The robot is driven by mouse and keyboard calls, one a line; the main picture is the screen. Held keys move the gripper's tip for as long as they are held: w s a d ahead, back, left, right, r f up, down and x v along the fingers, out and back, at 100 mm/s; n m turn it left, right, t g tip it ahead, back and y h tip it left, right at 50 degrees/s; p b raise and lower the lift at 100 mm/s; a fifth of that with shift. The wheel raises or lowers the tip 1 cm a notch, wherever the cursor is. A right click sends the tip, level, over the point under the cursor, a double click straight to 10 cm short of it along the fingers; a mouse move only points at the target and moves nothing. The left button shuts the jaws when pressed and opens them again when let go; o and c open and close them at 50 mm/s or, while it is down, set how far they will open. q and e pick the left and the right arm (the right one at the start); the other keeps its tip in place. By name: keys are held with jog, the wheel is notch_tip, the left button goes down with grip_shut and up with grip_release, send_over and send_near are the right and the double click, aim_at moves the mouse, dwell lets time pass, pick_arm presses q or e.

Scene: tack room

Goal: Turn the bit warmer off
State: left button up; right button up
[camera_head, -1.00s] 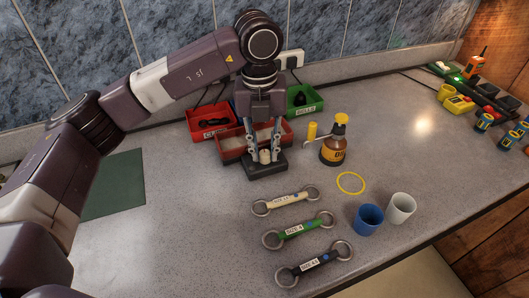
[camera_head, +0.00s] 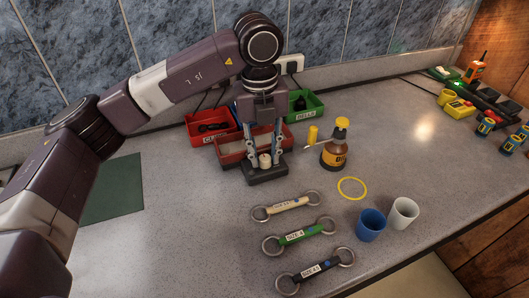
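A dark box (camera_head: 267,176) with a round cream knob (camera_head: 265,160) on top sits on the counter and looks like the bit warmer's control. It stands right in front of a long red tray (camera_head: 228,149); I cannot tell if they are joined. My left gripper (camera_head: 265,158) points straight down over the box. Its fingers are apart, one on each side of the knob, with small gaps that seem to remain. The knob's pointer or marks are too small to read. My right gripper is not in view.
A red bin (camera_head: 197,139) and a green bin (camera_head: 314,103) stand behind. A brown bottle (camera_head: 334,156) and a yellow cylinder (camera_head: 312,135) are close on the right. Several bits, a yellow ring (camera_head: 352,188), a blue cup (camera_head: 370,226) and a white cup (camera_head: 402,214) lie in front.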

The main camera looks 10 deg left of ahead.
aim_at(262, 158)
pick_arm(q)
notch_tip(262, 158, up, 12)
jog(key=shift+s+a, duration=0.15)
jog(key=shift+a, duration=0.1)
dwell(0.5)
